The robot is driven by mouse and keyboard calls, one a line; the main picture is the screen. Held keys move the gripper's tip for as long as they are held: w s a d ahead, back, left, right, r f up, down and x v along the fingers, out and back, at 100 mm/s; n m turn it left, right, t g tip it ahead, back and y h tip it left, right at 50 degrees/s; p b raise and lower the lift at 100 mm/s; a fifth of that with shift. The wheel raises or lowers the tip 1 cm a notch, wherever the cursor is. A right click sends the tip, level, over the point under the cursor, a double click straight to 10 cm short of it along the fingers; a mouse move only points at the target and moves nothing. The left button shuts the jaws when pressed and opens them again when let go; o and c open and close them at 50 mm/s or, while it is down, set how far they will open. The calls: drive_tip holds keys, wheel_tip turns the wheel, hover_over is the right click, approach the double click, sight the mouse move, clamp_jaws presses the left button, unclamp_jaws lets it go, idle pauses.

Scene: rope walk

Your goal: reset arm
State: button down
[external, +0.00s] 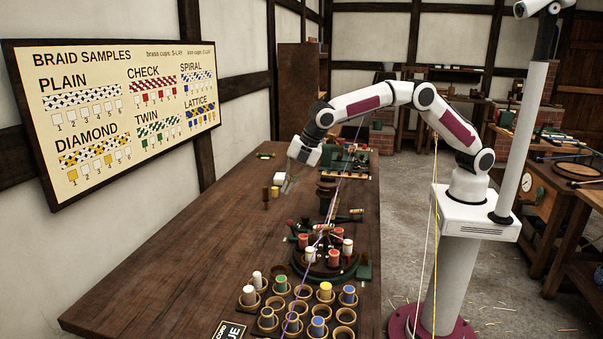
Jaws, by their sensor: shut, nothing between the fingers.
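My arm, white with maroon panels, stands on a pedestal at the right and reaches left over the wooden table (180,255). My gripper (287,187) hangs pointing down over the table's middle, shut with nothing between its fingers. A small brown peg (265,196) stands just left of the fingertips. I cannot tell the exact gap between the fingertips and these things or the tabletop.
A round braiding stand (328,270) with red and white bobbins is at the table's right side. A rack of cups (275,302) with coloured bobbins stands in front. A purple cord (328,215) runs up past the stand. The table's left side is clear. A braid sample board (120,105) hangs on the wall.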

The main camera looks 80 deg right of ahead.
drive_tip(key=s+d+f+m+g, duration=0.2)
drive_tip(key=s+d+f+m, duration=0.25)
drive_tip(key=s, duration=0.25)
drive_tip(key=s+d+r+m+t, duration=0.1)
drive_tip(key=s+d+r+m, duration=0.4)
drive_tip(key=s+d, duration=0.4)
drive_tip(key=s+d+r+m, duration=0.5)
drive_tip(key=s+d, duration=0.4)
drive_tip(key=s, duration=0.7)
drive_tip(key=s+d+r+m+t, duration=0.1)
drive_tip(key=s+d+r+m, duration=0.4)
drive_tip(key=s+d, duration=0.4)
drive_tip(key=s, duration=0.4)
drive_tip(key=shift+s+d+t+h, duration=0.25)
drive_tip(key=shift+s+t+h, duration=0.05)
drive_tip(key=shift+s+h, duration=0.1)
drive_tip(key=shift+m, duration=0.25)
